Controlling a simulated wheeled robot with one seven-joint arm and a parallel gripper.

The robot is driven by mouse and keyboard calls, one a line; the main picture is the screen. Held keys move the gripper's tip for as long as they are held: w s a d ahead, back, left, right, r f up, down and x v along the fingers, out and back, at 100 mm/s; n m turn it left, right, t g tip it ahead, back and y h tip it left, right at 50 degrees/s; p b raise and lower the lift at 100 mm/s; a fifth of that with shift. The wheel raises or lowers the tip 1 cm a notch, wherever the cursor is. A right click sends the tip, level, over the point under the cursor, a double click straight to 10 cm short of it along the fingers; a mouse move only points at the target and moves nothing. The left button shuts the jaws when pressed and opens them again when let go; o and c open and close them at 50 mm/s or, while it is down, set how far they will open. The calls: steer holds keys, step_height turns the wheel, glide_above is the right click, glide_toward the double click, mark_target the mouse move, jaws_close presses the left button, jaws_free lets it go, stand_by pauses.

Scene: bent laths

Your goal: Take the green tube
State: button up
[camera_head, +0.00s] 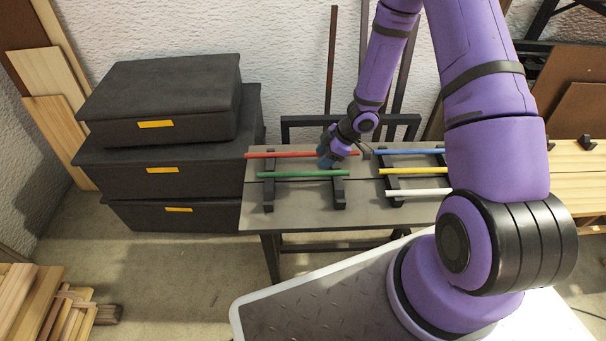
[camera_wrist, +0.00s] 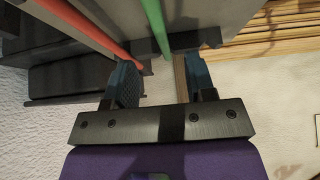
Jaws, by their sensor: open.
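The green tube (camera_head: 285,175) lies level across two dark supports on the grey table, in front of the red tube (camera_head: 285,155). My gripper (camera_head: 326,160) is over the right part of these tubes. In the wrist view my gripper (camera_wrist: 163,80) is open, with its two blue fingers apart. The green tube (camera_wrist: 154,24) appears between the fingers' lines, beyond the tips. The red tube (camera_wrist: 88,28) passes to the left, near the left finger. I cannot tell how high the fingers are above the green tube. Nothing is held.
Blue (camera_head: 405,152), yellow (camera_head: 412,171) and white (camera_head: 418,193) tubes lie on another rack to the right. Stacked black boxes (camera_head: 165,185) stand left of the table (camera_head: 300,215). My own arm covers part of the right side. Wooden boards lie lower left.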

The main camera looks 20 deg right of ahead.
mark_target(305, 172)
steer(key=shift+w+x, duration=0.1)
steer(key=shift+x, duration=2.05)
steer(key=shift+w+x, duration=0.15)
steer(key=shift+x, duration=2.05)
steer(key=shift+a+r, duration=0.15)
jaws_close()
